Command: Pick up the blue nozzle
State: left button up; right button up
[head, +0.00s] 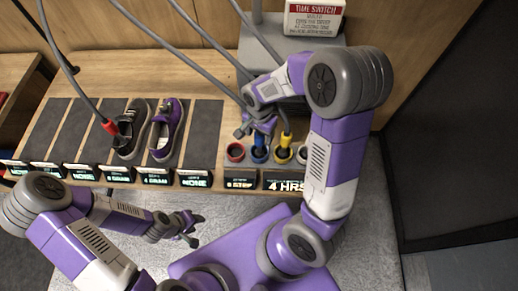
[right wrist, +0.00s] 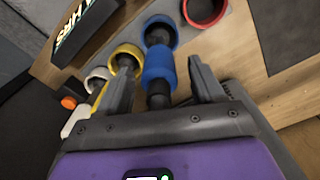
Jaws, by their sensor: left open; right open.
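The blue nozzle (right wrist: 158,66) stands in the blue ring holder (right wrist: 161,30) on the wooden bench. In the head view the blue nozzle (head: 259,144) is partly covered by my right gripper (head: 256,129). In the right wrist view my right gripper (right wrist: 163,88) is open, one finger on each side of the blue nozzle's dark stem. I see gaps between the fingers and the nozzle. My left gripper (head: 192,230) is open and empty, low in front of the bench, well away from the nozzle.
The red ring (right wrist: 205,10) is empty; the red nozzle (head: 109,127) is at the left shoe (head: 133,132). A second shoe (head: 167,130) sits beside it. Grey hoses hang above the bench.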

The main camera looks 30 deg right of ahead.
jog(key=shift+f, duration=0.9)
jog(key=shift+c, duration=0.3)
grip_shut()
